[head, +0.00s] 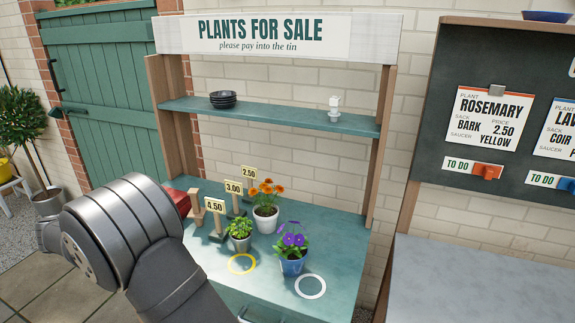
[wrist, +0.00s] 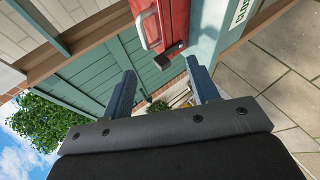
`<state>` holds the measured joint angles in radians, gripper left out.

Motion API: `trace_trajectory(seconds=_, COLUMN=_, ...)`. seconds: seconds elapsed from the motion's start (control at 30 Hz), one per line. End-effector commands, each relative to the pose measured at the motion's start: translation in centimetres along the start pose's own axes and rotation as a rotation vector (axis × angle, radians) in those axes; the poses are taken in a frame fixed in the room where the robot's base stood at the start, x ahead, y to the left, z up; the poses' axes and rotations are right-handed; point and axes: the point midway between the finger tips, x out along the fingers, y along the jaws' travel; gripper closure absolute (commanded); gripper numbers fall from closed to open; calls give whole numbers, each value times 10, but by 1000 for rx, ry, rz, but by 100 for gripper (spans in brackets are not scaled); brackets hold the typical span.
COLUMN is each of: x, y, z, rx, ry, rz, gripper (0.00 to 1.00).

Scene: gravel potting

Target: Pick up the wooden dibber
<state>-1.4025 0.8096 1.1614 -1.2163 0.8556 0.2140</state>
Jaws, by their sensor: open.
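I cannot make out a wooden dibber for certain in either view. In the head view a pale wooden piece (head: 197,202) stands on the green stall counter (head: 335,250), beside a red box, but its shape is too small to name. My gripper (wrist: 160,70) shows in the wrist view with its two dark blue fingers apart and nothing held between them. In the head view my arm covers the counter's left front, and the gripper is hidden.
A red box (wrist: 179,20) with a metal handle lies close beyond the fingers. On the counter stand a marigold pot (head: 265,222), a green plant pot (head: 240,240), a violet pot (head: 291,265) and price signs (head: 232,188). A yellow ring (head: 241,272) and white ring (head: 322,292) mark the front.

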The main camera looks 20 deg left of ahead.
Motion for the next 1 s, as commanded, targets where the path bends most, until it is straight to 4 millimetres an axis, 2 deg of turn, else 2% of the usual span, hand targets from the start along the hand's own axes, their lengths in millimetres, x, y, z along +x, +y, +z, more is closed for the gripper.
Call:
trace_trajectory(seconds=0.27, x=2, y=2, z=2, rx=14, ry=-7, rz=-2, gripper=45)
trace_trajectory(seconds=0.37, x=11, y=16, z=13, rx=105, ry=-48, rz=-18, gripper=45)
trace_trajectory(seconds=0.47, x=29, y=41, z=38, rx=308, ry=-139, rz=-55, gripper=45)
trace_trajectory(seconds=0.6, x=53, y=83, z=85, rx=702, ry=-306, rz=-140, gripper=45)
trace_trajectory(seconds=0.7, x=64, y=109, z=114, rx=972, ry=-414, rz=-211, gripper=45)
trace_trajectory(seconds=0.83, x=69, y=134, z=139, rx=1249, ry=-518, rz=-303, gripper=45)
trace_trajectory(seconds=1.0, x=68, y=155, z=154, rx=1449, ry=-589, rz=-388, gripper=45)
